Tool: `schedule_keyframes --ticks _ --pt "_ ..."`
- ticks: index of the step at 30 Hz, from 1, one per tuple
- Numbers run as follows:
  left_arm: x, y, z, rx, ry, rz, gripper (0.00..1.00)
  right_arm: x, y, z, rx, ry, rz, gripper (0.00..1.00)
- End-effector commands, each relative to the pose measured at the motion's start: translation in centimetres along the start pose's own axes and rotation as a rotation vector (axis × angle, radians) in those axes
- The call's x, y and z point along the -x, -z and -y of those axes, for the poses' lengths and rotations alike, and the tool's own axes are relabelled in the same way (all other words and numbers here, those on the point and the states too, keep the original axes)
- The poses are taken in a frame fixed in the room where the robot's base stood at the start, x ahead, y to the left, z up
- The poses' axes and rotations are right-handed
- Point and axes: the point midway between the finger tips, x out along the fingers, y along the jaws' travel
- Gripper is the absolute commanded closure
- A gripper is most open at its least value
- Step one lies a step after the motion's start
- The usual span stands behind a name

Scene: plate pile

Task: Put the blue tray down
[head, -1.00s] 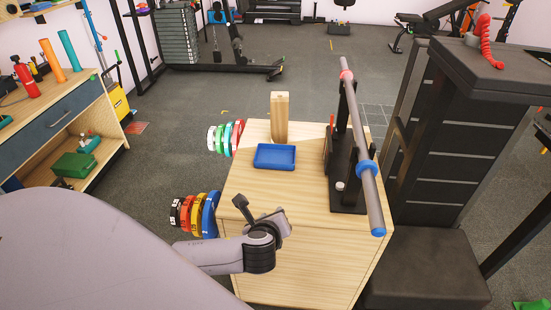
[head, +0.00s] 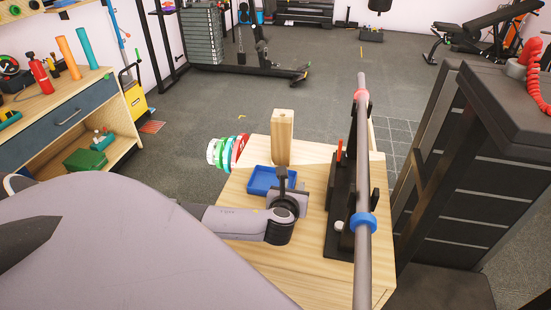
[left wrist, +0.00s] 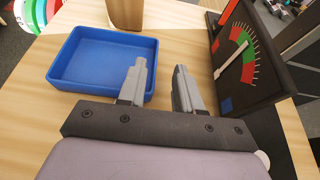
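The blue tray (head: 262,180) sits flat and empty on the wooden tabletop (head: 310,250). In the left wrist view the blue tray (left wrist: 100,62) lies ahead and to the left. My left gripper (head: 290,184) is just at the tray's right side and hides part of it in the head view. In the left wrist view my left gripper (left wrist: 160,78) is open and empty. Its left finger overlaps the tray's near right corner in the picture; I cannot tell whether they touch. My right gripper is in neither view.
A wooden block post (head: 282,138) stands behind the tray. To the right are a black rack with a grey bar (head: 363,180) and a red-green dial gauge (left wrist: 240,55). Coloured weight discs (head: 225,152) hang at the left side. Bare tabletop lies in front of the tray.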

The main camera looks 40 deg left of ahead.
Motion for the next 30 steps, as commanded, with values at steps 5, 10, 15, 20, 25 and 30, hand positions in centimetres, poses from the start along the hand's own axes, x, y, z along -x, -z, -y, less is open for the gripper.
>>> schedule_keyframes --ticks 5,10,15,20,25,30 --pt "-2.2 0.5 -0.3 0.001 -0.003 0.001 0.66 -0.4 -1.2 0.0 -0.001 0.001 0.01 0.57" --pt "-4.4 0.6 -0.4 0.002 0.0 0.0 0.66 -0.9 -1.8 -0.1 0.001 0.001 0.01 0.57" --pt "-5.3 0.5 -0.4 0.001 0.0 -0.001 0.66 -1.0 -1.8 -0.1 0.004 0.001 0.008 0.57" --pt "-5.3 0.5 -0.4 0.001 0.0 -0.002 0.66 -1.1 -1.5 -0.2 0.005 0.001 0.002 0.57" --pt "-5.3 0.4 -0.4 0.001 0.0 -0.001 1.0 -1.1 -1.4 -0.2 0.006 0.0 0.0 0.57" --pt "-5.3 0.4 -0.4 0.001 0.0 -0.001 1.0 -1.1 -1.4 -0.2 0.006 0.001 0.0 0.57"
